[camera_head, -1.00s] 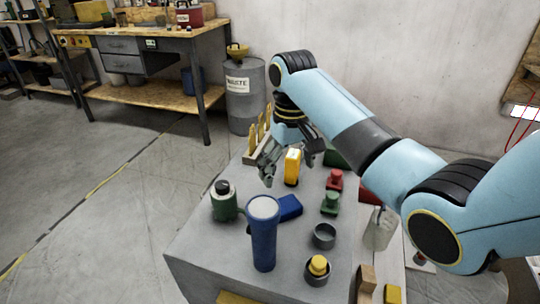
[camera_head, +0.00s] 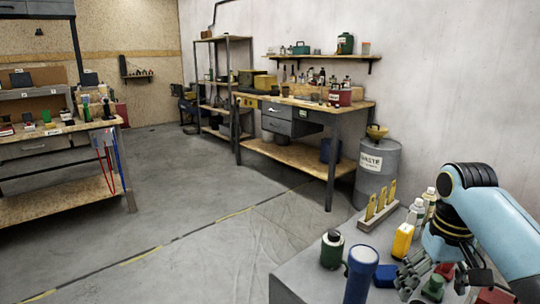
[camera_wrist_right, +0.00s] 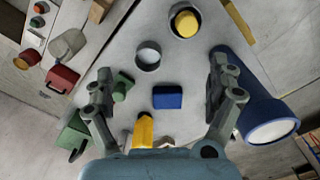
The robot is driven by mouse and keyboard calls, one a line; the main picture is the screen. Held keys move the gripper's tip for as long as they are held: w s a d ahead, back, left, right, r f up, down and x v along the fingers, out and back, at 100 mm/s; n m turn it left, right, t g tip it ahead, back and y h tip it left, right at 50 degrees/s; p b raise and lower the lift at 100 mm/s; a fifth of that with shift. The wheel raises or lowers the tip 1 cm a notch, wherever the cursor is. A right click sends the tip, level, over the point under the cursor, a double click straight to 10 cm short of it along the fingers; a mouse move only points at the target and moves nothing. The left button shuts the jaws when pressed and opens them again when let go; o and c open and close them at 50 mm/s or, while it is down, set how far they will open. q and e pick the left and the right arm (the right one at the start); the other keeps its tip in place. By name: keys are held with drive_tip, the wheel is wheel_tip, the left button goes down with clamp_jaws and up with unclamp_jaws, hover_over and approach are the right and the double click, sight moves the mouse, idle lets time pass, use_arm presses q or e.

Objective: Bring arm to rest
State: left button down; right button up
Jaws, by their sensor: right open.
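My right arm (camera_head: 497,222) comes in at the lower right of the head view. Its gripper (camera_head: 425,275) is pointed down over the grey tabletop (camera_head: 300,275). In the right wrist view the two fingers of the gripper (camera_wrist_right: 163,75) are spread wide with nothing held between them. Below and between them lie a blue block (camera_wrist_right: 168,97) and a grey ring-shaped cup (camera_wrist_right: 148,56). A yellow object (camera_wrist_right: 143,130) shows close to the wrist; in the head view it stands beside the gripper. My left gripper is in neither view.
A large blue cylinder (camera_head: 361,275) and a dark green canister (camera_head: 331,248) stand near the table's left side. A rack with yellow pieces (camera_head: 379,207) stands at the back. A waste drum (camera_head: 378,170) and workbench (camera_head: 305,150) lie beyond; the floor left is open.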

drive_tip(key=s+a+f+n+t, duration=0.1)
drive_tip(key=s+a+f+t, duration=0.1)
drive_tip(key=s, duration=1.2)
drive_tip(key=s+a+r+t, duration=0.1)
drive_tip(key=s+r, duration=0.5)
drive_tip(key=s, duration=0.6)
wheel_tip(320, 180, down, 26)
drive_tip(key=s+d+b, duration=0.1)
drive_tip(key=d+b, duration=0.1)
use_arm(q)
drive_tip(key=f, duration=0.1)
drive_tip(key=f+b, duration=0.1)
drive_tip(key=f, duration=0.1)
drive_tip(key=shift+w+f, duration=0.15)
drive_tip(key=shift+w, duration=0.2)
use_arm(e)
drive_tip(key=s+d+f+g, duration=0.1)
drive_tip(key=s+f+g, duration=0.1)
drive_tip(key=s+f, duration=1.7)
drive_tip(key=shift+d+f+h, duration=0.15)
drive_tip(key=shift+f+h, duration=0.25)
drive_tip(key=shift+f, duration=0.1)
